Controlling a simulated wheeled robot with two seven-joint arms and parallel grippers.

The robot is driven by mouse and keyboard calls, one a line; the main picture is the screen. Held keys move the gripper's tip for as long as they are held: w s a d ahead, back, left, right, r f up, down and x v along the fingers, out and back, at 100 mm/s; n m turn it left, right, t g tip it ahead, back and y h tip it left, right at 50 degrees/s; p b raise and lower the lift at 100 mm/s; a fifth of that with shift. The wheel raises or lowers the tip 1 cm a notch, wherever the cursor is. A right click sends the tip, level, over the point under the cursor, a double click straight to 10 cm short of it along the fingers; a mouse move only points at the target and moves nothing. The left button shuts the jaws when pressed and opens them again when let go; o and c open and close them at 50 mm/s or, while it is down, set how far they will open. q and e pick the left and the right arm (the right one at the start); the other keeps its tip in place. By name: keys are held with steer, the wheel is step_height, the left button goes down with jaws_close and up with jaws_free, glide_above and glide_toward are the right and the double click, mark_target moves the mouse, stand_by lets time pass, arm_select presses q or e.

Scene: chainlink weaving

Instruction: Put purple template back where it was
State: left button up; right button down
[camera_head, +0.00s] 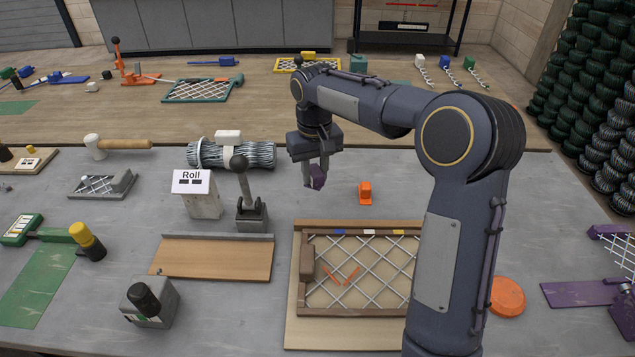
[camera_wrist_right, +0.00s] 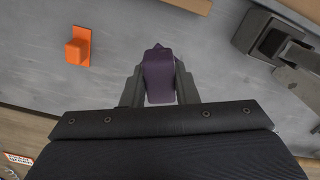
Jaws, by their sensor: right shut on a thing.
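My right gripper (camera_head: 316,178) is shut on the purple template (camera_head: 318,176) and holds it above the grey table, behind the framed mesh board. In the right wrist view the purple template (camera_wrist_right: 158,76) is a small dark purple block between the two fingers of the gripper (camera_wrist_right: 158,85). An orange template (camera_head: 365,193) of similar size stands on the table to the right of the gripper. It also shows at the upper left in the right wrist view (camera_wrist_right: 78,46). My left gripper is not in view.
The framed mesh board (camera_head: 300,270) lies in front of the gripper. An orange disc (camera_head: 507,296) lies at right. Bare table surrounds the orange template.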

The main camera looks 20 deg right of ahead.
steer(key=w+f, duration=0.1)
steer(key=d+f, duration=0.1)
steer(key=f, duration=0.1)
steer(key=w+d+f, duration=0.1)
steer(key=shift+w+f, duration=0.15)
steer(key=shift+w, duration=0.2)
steer(key=shift+w+f, duration=0.2)
steer(key=shift+f, duration=1.55)
steer(key=shift+f, duration=0.15)
steer(key=c, duration=1.1)
jaws_free()
steer(key=shift+c, duration=0.2)
